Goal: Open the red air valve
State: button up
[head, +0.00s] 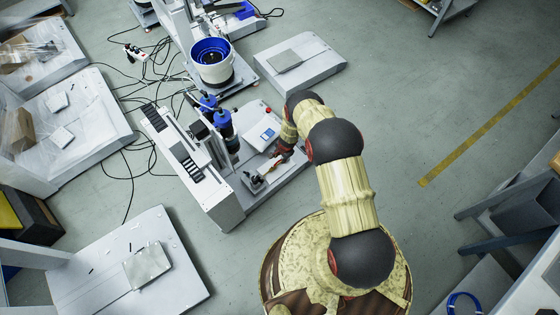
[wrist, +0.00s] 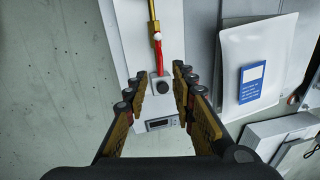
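The red valve handle (wrist: 161,58) shows in the wrist view as a narrow red lever lying along a brass fitting (wrist: 156,37), between the fitting and a white block with a black knob (wrist: 163,87). My gripper (wrist: 161,72) is open. Its two fingers are spread left and right of the handle and knob, with clear space between them, and it holds nothing. Whether the fingertips are at the handle's height I cannot tell. In the head view my gripper (head: 284,150) is over the machine's base plate, by the brass fitting (head: 268,166); I cannot make out the handle there.
The gantry machine (head: 190,170) with its blue-topped screwdriver (head: 223,124) stands just left of my gripper. A small display (wrist: 160,124) sits below the knob. A blue-and-white card (wrist: 253,82) lies to the right. Grey floor (head: 415,110) is open at the right.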

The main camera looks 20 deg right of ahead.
jog(key=shift+w+a+f+b, duration=0.15)
jog(key=shift+f+b, duration=0.1)
jog(key=shift+f, duration=0.4)
jog(key=shift+w+d+f+b, duration=0.1)
jog(key=shift+f+b, duration=0.15)
jog(key=shift+f, duration=0.35)
jog(key=shift+w+a+f+b, duration=0.15)
jog(key=shift+f+b, duration=0.1)
jog(key=shift+f, duration=0.4)
jog(key=shift+d, duration=0.1)
grip_shut()
